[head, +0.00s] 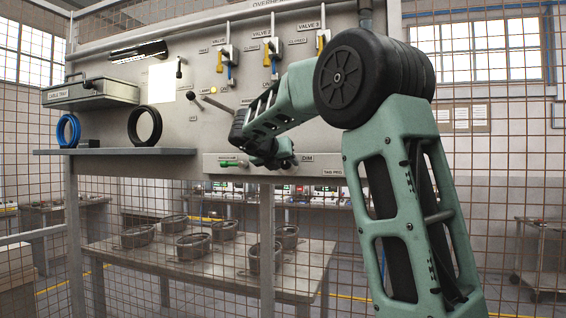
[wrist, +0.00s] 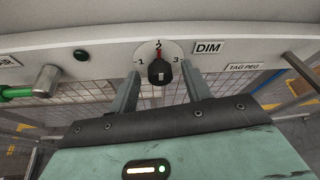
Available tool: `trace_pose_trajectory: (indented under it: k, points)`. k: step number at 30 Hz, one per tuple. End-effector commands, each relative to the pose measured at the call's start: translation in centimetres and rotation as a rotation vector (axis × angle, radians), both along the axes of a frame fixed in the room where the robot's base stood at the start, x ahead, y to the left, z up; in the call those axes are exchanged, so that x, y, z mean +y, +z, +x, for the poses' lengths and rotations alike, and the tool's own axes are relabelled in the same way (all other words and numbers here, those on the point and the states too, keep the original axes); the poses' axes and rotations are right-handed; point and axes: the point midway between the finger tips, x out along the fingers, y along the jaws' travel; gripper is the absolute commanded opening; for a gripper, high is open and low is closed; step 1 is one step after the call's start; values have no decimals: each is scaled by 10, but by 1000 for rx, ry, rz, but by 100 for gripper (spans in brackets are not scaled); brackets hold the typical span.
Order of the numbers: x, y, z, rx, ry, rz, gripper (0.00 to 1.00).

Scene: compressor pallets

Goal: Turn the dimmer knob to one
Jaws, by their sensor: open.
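The dimmer knob (wrist: 158,70) is black with a red pointer, on a round white dial (wrist: 146,52) marked 1, 2 and 3 beside a DIM label (wrist: 208,47). The red pointer stands at 2. My gripper (wrist: 159,80) is open in the wrist view, with one finger on each side of the knob and a gap on both sides. In the head view my gripper (head: 280,160) is in front of the lower panel strip, left of the DIM label (head: 308,158), and my arm hides the knob.
A green-handled lever (wrist: 20,92) with a metal boss is left of the dial. A tag peg label (wrist: 244,67) is on the right. The panel (head: 215,120) also carries several valves, a lamp lever (head: 215,103), and a shelf (head: 115,152) with hose rings. Wire mesh surrounds it.

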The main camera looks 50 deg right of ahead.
Motion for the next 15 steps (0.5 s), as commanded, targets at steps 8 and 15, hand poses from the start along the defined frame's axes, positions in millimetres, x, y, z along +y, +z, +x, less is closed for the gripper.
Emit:
trace_pose_trajectory:
  k: [8,15]
  points:
    - [0,0,0,-1,0,0,37]
    - [0,0,0,0,0,0,4]
